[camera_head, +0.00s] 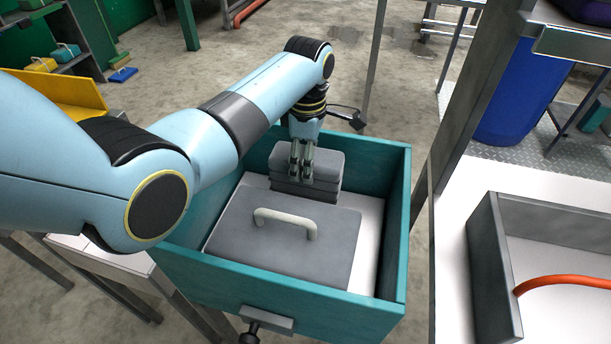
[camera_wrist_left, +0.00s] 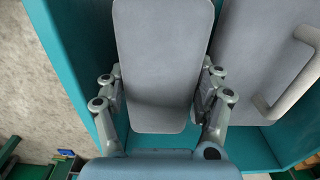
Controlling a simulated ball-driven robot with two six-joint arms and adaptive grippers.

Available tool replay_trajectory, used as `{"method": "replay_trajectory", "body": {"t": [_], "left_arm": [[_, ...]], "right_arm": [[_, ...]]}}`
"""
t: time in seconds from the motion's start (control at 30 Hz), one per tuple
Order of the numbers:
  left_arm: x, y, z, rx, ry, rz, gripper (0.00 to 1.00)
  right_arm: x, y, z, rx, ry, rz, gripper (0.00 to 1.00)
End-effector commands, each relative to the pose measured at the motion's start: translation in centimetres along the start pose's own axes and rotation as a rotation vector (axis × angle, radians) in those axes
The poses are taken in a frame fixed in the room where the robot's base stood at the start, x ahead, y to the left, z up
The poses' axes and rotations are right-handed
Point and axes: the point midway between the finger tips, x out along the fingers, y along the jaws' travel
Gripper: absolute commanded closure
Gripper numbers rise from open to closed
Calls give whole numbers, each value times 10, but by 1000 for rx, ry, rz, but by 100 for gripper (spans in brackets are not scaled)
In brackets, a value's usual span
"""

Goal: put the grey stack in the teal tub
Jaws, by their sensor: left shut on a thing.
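The grey stack (camera_head: 324,172), several flat slabs with rounded corners, is inside the teal tub (camera_head: 393,220), near its far wall. My left gripper (camera_head: 301,166) comes down from above and is shut on the stack. In the left wrist view the fingers (camera_wrist_left: 160,100) sit on both sides of the grey stack (camera_wrist_left: 165,60), with the teal tub (camera_wrist_left: 62,50) around it. Whether the stack's underside touches the tub's white floor cannot be told. My right gripper is not in view.
A grey slab with a pale handle (camera_head: 285,240) lies in the tub, in front of the stack. White floor shows free at the tub's right. A grey tray (camera_head: 490,255) with an orange hose (camera_head: 560,281) stands to the right. A blue drum (camera_head: 522,95) is behind.

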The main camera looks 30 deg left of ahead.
Motion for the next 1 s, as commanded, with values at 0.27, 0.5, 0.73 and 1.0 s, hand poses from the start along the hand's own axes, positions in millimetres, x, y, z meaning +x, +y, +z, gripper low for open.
{"method": "replay_trajectory", "body": {"t": [0.27,0.5,0.73,1.0], "left_arm": [[36,0,0,0,0,0,78],[35,0,0,0,0,1,78],[38,0,0,0,0,0,21],[37,0,0,0,0,0,21]], "right_arm": [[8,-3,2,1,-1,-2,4],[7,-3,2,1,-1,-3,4],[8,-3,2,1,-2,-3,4],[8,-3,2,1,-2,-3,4]]}}
